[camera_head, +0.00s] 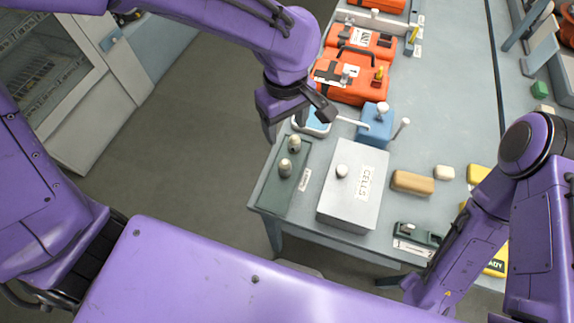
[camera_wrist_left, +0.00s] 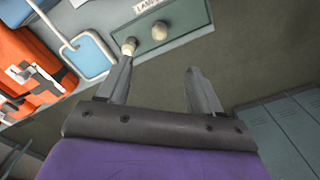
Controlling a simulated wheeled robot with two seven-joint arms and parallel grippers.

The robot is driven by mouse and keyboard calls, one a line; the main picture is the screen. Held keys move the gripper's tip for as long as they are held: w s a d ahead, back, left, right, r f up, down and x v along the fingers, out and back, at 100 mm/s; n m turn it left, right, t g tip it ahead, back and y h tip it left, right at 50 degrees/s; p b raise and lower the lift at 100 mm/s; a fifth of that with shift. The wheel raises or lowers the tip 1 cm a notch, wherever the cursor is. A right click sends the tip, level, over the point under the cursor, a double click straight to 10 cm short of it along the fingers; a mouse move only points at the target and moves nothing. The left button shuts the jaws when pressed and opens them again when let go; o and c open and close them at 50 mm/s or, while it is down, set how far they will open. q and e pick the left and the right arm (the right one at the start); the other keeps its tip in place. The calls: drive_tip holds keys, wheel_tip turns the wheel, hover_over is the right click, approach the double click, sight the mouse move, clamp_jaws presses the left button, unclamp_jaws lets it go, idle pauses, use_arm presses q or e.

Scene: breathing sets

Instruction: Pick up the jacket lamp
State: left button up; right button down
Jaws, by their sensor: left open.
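A dark green tray (camera_head: 270,200) stands at the near left corner of the table. Two small lamps stand on it, a far one (camera_head: 294,143) and a near one (camera_head: 285,167); I cannot tell which is the jacket lamp. The tray's label starts with "LAMP" in the left wrist view (camera_wrist_left: 187,38). My left gripper (camera_head: 300,124) is open and empty above the tray's far end. In the left wrist view, one lamp (camera_wrist_left: 130,46) is by the left fingertip and the other (camera_wrist_left: 160,31) lies beyond the gap between the fingers (camera_wrist_left: 158,66). My right gripper is hidden.
A grey box marked CELLS (camera_head: 350,190) stands right of the tray. A blue block (camera_head: 375,125) and a tan block (camera_head: 412,183) are further right. Open floor lies left of the table.

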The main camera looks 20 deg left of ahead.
use_arm(q)
drive_tip(key=f, duration=0.1)
drive_tip(key=b, duration=0.8)
hover_over(285, 163)
wheel_tip(285, 163, down, 8)
drive_tip(key=shift+d+r, duration=0.15)
drive_tip(key=shift+r, duration=0.1)
drive_tip(key=shift+s+f, duration=0.1)
drive_tip(key=shift+f, duration=0.25)
drive_tip(key=f, duration=0.9)
drive_tip(key=shift+w+f, duration=0.3)
drive_tip(key=shift+s, duration=0.1)
drive_tip(key=c, duration=1.1)
